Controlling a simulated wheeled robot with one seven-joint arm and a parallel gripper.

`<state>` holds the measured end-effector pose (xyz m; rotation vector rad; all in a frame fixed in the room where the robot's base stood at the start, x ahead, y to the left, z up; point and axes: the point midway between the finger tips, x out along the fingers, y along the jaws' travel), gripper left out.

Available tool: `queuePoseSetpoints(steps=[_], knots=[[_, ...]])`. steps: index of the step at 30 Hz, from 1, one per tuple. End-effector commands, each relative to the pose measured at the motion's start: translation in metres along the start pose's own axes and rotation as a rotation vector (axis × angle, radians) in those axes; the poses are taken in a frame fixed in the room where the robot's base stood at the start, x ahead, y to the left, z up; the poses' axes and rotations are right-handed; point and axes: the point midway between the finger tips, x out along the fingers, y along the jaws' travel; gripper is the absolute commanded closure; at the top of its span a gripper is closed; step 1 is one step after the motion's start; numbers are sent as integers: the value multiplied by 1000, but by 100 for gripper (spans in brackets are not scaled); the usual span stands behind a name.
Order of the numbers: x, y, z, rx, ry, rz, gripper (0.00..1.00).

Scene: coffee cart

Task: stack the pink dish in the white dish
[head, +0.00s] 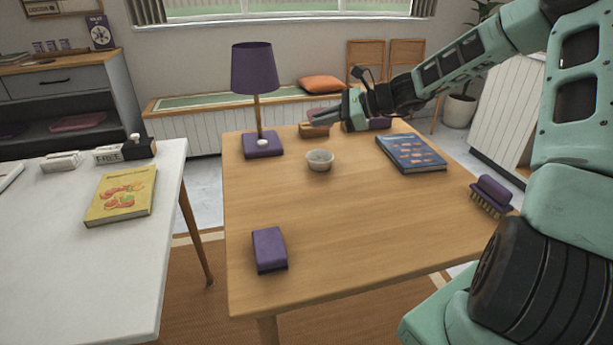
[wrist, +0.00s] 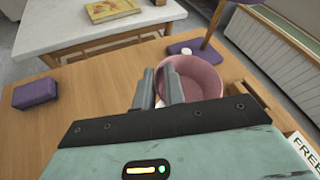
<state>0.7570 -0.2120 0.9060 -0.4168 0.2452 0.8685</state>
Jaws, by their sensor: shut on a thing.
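The pink dish (wrist: 195,78) is at the fingers of my gripper (wrist: 158,88) in the wrist view, its wall between the two closed-in fingers. In the head view my gripper (head: 322,118) is above the far part of the wooden table, and the pink dish (head: 317,112) shows only partly behind the fingers. The white dish (head: 320,161) stands upright on the table, below and nearer than my gripper, apart from the pink dish. In the wrist view a small white patch shows between the fingers; I cannot tell for sure what it is.
A purple lamp (head: 262,142) stands left of the white dish. A blue book (head: 411,153) and a purple brush (head: 491,195) lie to the right. A purple block (head: 269,250) is near the front. A wooden item (head: 314,131) is behind. The table's middle is clear.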

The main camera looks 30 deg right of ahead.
Motion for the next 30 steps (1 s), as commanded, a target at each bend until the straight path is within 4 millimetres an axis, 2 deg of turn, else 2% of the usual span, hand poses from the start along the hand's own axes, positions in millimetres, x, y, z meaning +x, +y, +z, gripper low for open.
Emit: queuePoseSetpoints(steps=[7,14,21,30], knots=[[17,9,-38,6,-3,-4,100],[24,14,-55,2,-2,-4,100],[36,22,-83,4,-3,-4,100],[37,23,-86,0,-1,-4,100]])
